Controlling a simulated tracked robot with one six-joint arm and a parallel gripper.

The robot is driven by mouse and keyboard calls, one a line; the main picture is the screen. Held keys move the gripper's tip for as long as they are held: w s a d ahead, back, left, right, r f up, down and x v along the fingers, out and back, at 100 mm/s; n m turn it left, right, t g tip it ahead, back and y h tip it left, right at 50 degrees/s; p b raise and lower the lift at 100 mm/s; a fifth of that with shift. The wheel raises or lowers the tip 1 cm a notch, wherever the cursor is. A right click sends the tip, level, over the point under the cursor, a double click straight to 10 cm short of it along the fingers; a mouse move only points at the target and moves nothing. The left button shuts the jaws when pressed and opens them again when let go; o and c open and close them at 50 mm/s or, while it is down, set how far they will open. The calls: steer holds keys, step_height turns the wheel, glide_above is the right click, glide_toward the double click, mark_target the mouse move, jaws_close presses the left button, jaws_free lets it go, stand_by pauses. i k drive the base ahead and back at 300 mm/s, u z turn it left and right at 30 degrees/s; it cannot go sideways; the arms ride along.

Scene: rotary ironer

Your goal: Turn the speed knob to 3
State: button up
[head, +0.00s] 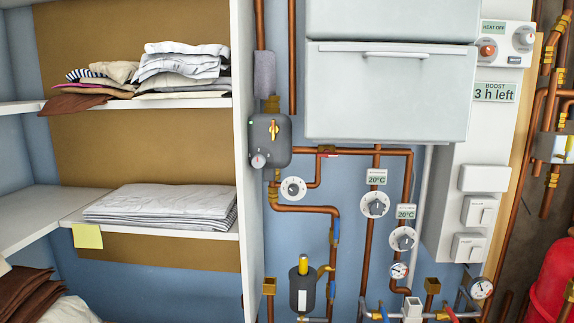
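My gripper is not in view. No knob labelled speed can be made out, and no ironer roller is clear. Several knobs show: a round white knob (293,189) with a grey centre on the wall, and two grey-white dials, an upper one (375,204) and a lower one (402,239), each under a display reading 20°C. At the top right, a panel has a grey round knob (525,37) and an orange-red knob (487,49) below a "HEAT OFF" display. Their scale markings are too small to read.
A white unit (390,95) hangs at top centre. Copper pipes (350,152) and a grey pump (271,140) cover the wall below. Shelves at left hold folded linen (165,203).

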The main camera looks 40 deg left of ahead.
mark_target(258, 160)
steer(key=z, duration=0.1)
steer(key=k, duration=1.4)
steer(key=u, duration=1.45)
steer(key=i, duration=1)
steer(key=u, duration=0.05)
